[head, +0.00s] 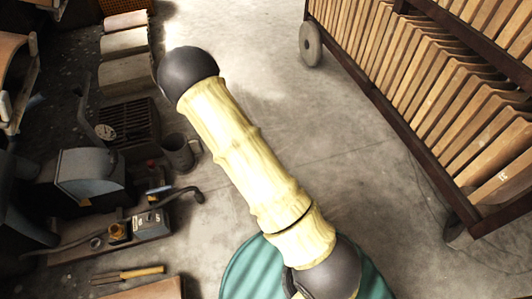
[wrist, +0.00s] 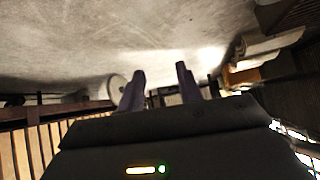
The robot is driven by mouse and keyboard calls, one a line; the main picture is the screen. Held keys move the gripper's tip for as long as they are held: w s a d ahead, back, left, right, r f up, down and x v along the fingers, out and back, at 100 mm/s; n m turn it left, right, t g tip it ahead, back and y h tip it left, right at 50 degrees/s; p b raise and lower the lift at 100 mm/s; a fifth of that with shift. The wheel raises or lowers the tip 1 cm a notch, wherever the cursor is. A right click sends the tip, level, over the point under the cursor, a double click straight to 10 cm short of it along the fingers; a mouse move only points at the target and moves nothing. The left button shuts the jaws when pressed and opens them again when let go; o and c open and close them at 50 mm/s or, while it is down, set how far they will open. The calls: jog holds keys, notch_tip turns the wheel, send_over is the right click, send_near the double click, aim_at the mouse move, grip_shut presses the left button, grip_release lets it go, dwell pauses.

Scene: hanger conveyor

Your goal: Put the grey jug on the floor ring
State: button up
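A small dark grey open vessel (head: 178,153) stands upright on the floor at the left of the head view, beside the machinery; it may be the grey jug, but I cannot make out a spout. I cannot pick out a floor ring in either view. My arm crosses the middle of the head view and hides part of the floor; my gripper does not show there. In the wrist view my gripper (wrist: 161,72) has its two dark fingers apart with nothing between them. I see no jug near the fingers.
A wheeled rack of wooden slats (head: 430,90) stands at the right. At the left are a slatted crate (head: 130,122), a grey-blue machine (head: 88,172), a control box with a crank (head: 148,220) and a wood-handled tool (head: 130,274). Bare concrete (head: 262,60) lies between.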

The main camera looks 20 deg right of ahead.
jog(key=s+d+r+n+g+y, duration=0.1)
jog(key=s+d+r+n+g, duration=0.1)
jog(key=s+r, duration=0.7)
jog(key=s+d+r+n+g+y, duration=0.1)
jog(key=s+r+g, duration=0.3)
jog(key=s+r, duration=0.6)
jog(key=s, duration=0.8)
jog(key=shift+d+n, duration=0.4)
jog(key=shift+r, duration=0.1)
notch_tip(320, 180, up, 60)
jog(key=p, duration=6)
jog(key=shift+w, duration=0.1)
